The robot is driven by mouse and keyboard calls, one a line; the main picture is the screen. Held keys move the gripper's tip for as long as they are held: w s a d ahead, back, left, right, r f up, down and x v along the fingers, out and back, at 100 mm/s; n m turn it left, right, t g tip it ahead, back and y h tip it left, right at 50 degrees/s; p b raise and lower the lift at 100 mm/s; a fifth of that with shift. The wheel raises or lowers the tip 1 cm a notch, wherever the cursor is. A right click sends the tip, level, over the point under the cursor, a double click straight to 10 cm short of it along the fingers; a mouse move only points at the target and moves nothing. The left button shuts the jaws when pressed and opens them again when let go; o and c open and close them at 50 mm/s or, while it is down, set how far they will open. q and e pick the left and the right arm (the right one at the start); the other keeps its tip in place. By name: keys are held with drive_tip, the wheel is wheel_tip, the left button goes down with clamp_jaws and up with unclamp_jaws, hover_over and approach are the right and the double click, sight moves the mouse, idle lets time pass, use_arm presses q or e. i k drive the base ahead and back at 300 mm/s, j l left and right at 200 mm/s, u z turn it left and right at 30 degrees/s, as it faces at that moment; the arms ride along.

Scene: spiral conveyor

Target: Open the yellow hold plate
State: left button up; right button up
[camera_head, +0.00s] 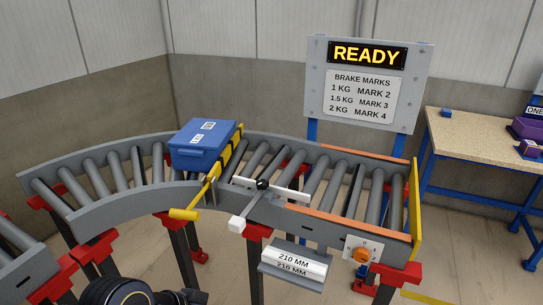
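The yellow hold plate (230,150) is a yellow-and-black striped plate standing across the rollers. It is upright, right against the right side of a blue lidded box (204,145) with white labels. A yellow lever with a thick yellow handle (185,214) reaches from the plate's near end over the conveyor's front rail. A dark round part at the bottom edge, left of centre, looks like part of my arm, well below and in front of the handle. No gripper fingers show in the picture.
The curved roller conveyor (130,198) continues right to a yellow end plate (415,214). A white crossbar with a black knob (263,184) lies over the rollers. An orange dial (361,255) and a "210 MM" plate are in front. A "READY" sign (367,55) stands behind.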

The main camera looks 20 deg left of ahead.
sight(187, 215)
drive_tip(key=j+u, duration=0.1)
drive_tip(key=u, duration=1.35)
drive_tip(key=i+j+u, duration=0.1)
drive_tip(key=j+u, duration=0.15)
drive_tip(key=j, duration=0.2)
